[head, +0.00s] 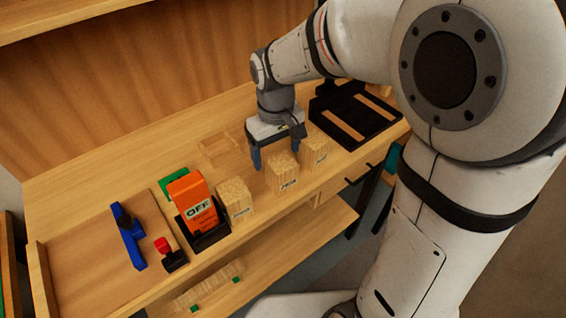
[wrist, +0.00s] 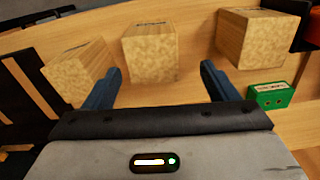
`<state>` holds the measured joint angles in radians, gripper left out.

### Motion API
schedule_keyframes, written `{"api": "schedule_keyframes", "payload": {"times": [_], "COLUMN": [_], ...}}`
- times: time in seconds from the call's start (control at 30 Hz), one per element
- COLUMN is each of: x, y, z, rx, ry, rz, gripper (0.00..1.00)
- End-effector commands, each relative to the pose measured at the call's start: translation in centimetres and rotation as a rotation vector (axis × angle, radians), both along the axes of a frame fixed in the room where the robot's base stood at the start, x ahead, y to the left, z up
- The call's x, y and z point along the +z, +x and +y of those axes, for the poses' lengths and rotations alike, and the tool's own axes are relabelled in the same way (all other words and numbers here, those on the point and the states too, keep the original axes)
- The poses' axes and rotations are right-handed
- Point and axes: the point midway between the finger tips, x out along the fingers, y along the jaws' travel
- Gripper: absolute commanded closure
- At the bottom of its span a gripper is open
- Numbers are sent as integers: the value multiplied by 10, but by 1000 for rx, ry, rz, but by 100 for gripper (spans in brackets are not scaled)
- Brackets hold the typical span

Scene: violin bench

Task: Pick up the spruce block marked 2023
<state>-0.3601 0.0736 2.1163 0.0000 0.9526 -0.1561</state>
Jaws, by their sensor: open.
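Three pale wooden blocks stand in a row on the bench: a left one (head: 235,200), a middle one (head: 283,172) and a right one (head: 315,153). Each has a small dark marking too small to read, so I cannot tell which is 2023. My gripper (head: 276,154) is open and empty, just behind the middle block in the head view. In the wrist view the middle block (wrist: 150,57) lies ahead of the gap between the blue fingers (wrist: 160,82), apart from them. The other blocks stand to its left (wrist: 76,72) and right (wrist: 258,36).
An orange "OFF" box (head: 192,200) sits in a black holder beside the left block, with a green box (head: 173,181) behind. A blue tool (head: 129,236) and a red-knobbed item (head: 168,252) are further left. A black tray (head: 372,113) stands at the right. A shallow wooden tray (head: 218,149) lies behind.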

Motion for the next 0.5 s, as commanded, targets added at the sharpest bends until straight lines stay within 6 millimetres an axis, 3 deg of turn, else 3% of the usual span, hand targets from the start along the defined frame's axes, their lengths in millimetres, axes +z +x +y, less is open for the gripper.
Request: {"api": "schedule_keyframes", "payload": {"times": [0.5], "x": [-63], "y": [-2], "z": [-12], "rx": [-5], "ry": [-1], "rz": [0], "gripper": [20]}}
